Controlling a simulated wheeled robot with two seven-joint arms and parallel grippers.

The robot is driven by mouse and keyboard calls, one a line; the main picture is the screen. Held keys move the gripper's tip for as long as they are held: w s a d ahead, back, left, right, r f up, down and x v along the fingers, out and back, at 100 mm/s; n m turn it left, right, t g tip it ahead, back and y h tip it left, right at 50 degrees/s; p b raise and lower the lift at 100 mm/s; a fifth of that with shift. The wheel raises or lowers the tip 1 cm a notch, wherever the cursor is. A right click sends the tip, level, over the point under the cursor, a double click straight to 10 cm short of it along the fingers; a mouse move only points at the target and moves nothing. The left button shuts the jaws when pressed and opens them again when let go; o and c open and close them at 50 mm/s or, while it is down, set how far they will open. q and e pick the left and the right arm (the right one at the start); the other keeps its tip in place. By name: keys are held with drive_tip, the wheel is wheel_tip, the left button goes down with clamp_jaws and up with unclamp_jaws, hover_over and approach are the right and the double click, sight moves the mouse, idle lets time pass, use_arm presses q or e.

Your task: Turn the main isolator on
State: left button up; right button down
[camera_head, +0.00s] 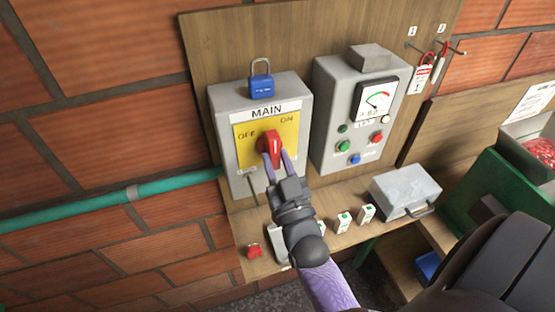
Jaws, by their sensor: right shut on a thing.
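The main isolator (222,132) is a grey box labelled MAIN on the wooden board. Its yellow plate (246,155) has OFF at the left and ON at the upper right. The red rotary handle (270,144) sits in the middle of the plate, close to upright with a slight tilt. My right gripper (274,158) reaches up from below, with its two fingers shut on the red handle. The fingers hide the handle's lower part. A blue padlock (262,87) is at the top of the box. My left gripper is not in view.
A control panel (334,92) with a gauge, buttons and lamps stands close at the right. A shelf (345,236) below carries a grey case (404,188) and small white boxes. Tags hang on hooks (422,76). A green pipe (120,194) runs along the brick wall.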

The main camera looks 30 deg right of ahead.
drive_tip(key=shift+f+m, duration=0.1)
drive_tip(key=shift+m, duration=0.2)
drive_tip(key=shift+c, duration=2.2)
unclamp_jaws()
drive_tip(key=b+v, duration=0.3)
drive_tip(key=v, duration=0.7)
drive_tip(key=shift+w+a, duration=0.1)
